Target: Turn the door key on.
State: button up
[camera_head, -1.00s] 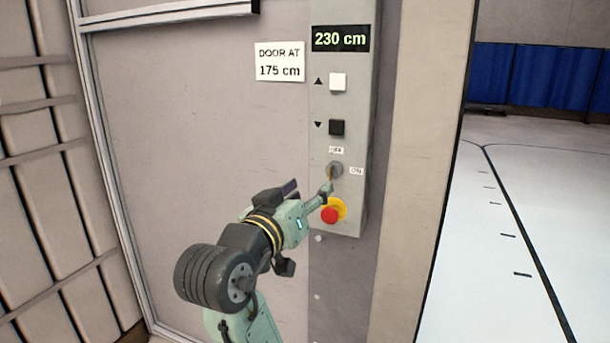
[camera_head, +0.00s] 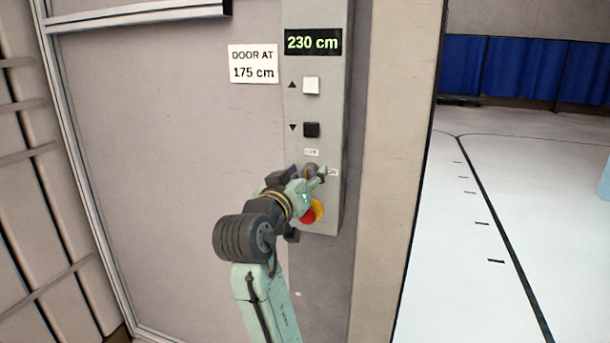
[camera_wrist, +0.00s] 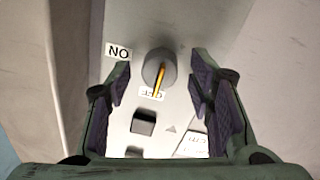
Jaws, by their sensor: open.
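The door key is a yellow bar on a round grey switch (camera_wrist: 153,60) in the wrist view. The key (camera_wrist: 159,78) points at the OFF label (camera_wrist: 152,93); the ON label (camera_wrist: 118,52) is off to the side. My gripper (camera_wrist: 164,82) is open, with one finger on each side of the key and a gap to both. In the head view my gripper (camera_head: 314,180) is at the switch and hides most of it. The ON label (camera_head: 333,172) shows just right of the gripper.
The panel (camera_head: 325,80) carries a 230 cm display (camera_head: 313,42), a white up button (camera_head: 311,86) and a black down button (camera_head: 311,130). A red stop button (camera_head: 307,216) on yellow sits just below my gripper. A sign (camera_head: 253,64) reads DOOR AT 175 cm. Open floor lies right.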

jog(key=shift+c, duration=0.4)
grip_shut()
jog(key=shift+a, duration=0.1)
jog(key=m+b, duration=0.1)
jog(key=m, duration=0.3)
jog(key=shift+m, duration=0.4)
jog(key=m+b, duration=0.1)
jog(key=m, duration=0.3)
jog(key=shift+b, duration=0.4)
jog(key=m+b, duration=0.1)
jog(key=m, duration=0.3)
jog(key=shift+m+y+b, duration=0.3)
jog(key=shift+y+b, duration=0.1)
jog(key=shift+s+d+m+b, duration=0.15)
jog(key=shift+m+b, duration=0.6)
jog(key=shift+m, duration=1.15)
jog(key=shift+d, duration=0.1)
